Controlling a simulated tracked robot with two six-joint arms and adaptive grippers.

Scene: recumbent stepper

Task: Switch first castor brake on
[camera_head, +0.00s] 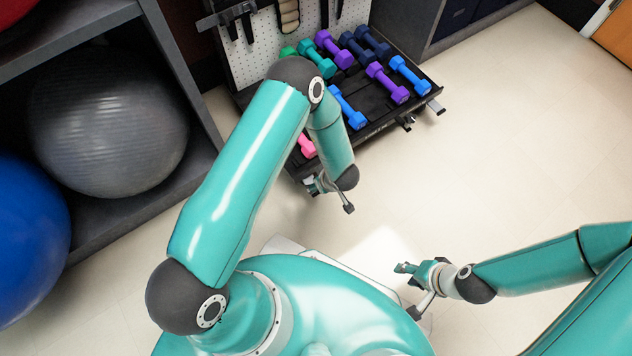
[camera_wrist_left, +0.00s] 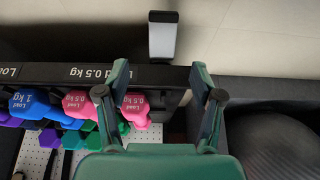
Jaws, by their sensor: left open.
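The wheeled dumbbell rack (camera_head: 372,132) stands at the top middle of the head view. A pale grey tab with a dark end (camera_wrist_left: 163,38) projects past the rack's front edge in the left wrist view; it looks like a castor brake pedal, but I cannot tell its on or off position. A similar tab (camera_head: 435,107) shows at the rack's right front corner. My left gripper (camera_head: 330,193) is open and empty by the rack's left front corner; in the wrist view its fingers (camera_wrist_left: 160,80) straddle the line of the tab, apart from it. My right gripper (camera_head: 409,290) is open and empty over the floor.
Pink dumbbells (camera_wrist_left: 135,108) and a blue one (camera_wrist_left: 28,103) lie close to the left fingers. A shelf (camera_head: 180,70) with a grey ball (camera_head: 108,120) and a blue ball (camera_head: 25,235) stands at left. The floor (camera_head: 500,150) to the right of the rack is clear.

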